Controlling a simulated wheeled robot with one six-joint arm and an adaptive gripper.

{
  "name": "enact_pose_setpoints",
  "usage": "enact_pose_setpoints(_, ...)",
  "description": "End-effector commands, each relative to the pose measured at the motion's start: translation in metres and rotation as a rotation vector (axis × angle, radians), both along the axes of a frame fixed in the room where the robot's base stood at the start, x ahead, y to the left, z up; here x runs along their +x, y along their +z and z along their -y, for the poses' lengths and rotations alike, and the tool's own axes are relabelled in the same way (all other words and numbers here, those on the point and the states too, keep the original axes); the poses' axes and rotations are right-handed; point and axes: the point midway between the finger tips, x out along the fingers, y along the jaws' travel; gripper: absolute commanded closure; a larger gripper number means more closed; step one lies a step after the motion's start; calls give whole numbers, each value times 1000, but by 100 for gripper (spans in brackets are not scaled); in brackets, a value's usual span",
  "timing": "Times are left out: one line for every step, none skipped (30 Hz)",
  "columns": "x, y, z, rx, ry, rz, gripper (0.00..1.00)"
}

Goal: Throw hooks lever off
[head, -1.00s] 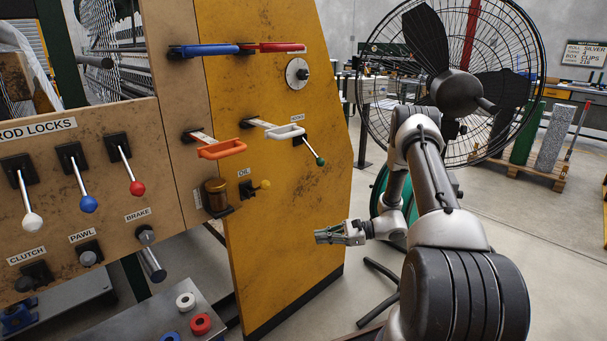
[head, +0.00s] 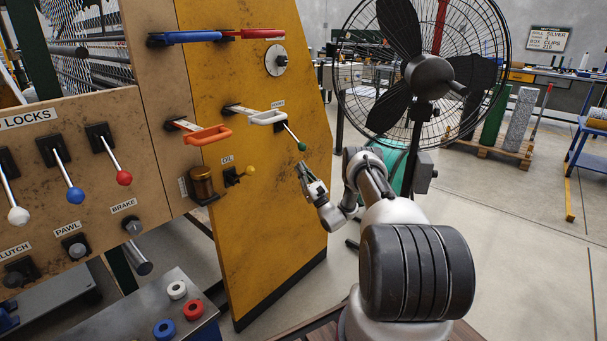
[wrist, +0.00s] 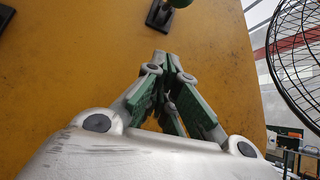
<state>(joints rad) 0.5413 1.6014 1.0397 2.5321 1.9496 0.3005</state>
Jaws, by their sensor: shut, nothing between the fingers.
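The hooks lever (head: 293,134) is a short rod with a green ball on the yellow panel, below a small "HOOKS" label. Its rod slants down to the right. The green ball (wrist: 180,3) and a black mount show at the top edge of the wrist view, cut off by the frame. My gripper (head: 302,168) is just below the green ball in the head view, pointing up towards it and apart from it. In the wrist view my gripper (wrist: 161,58) has its green-padded fingers together at the tips, with nothing between them.
A white handle (head: 268,117) and an orange handle (head: 208,135) stick out left of the lever. A large caged fan (head: 425,75) stands to the right behind my arm.

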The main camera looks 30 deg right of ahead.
Motion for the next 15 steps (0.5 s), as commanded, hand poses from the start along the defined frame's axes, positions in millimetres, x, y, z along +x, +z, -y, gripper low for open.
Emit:
enact_pose_setpoints(8,9,-3,-2,2,1,100)
enact_pose_setpoints(13,14,-5,-2,3,2,100)
enact_pose_setpoints(19,19,-7,-1,3,1,100)
enact_pose_setpoints(24,24,-8,-1,2,0,100)
enact_pose_setpoints(28,28,-9,0,2,1,100)
enact_pose_setpoints(34,34,-11,-1,3,0,100)
enact_pose_setpoints(38,38,-12,-2,2,0,100)
enact_pose_setpoints(42,42,-13,-2,2,1,100)
enact_pose_setpoints(36,45,-10,0,0,-3,100)
enact_pose_setpoints(31,47,-9,0,0,-4,100)
enact_pose_setpoints(26,49,-8,1,-1,-3,100)
enact_pose_setpoints(22,51,-8,1,-1,-4,100)
enact_pose_setpoints(19,52,-7,0,-1,-4,100)
enact_pose_setpoints(16,54,-7,-1,0,-3,100)
enact_pose_setpoints(13,55,-7,0,0,-3,100)
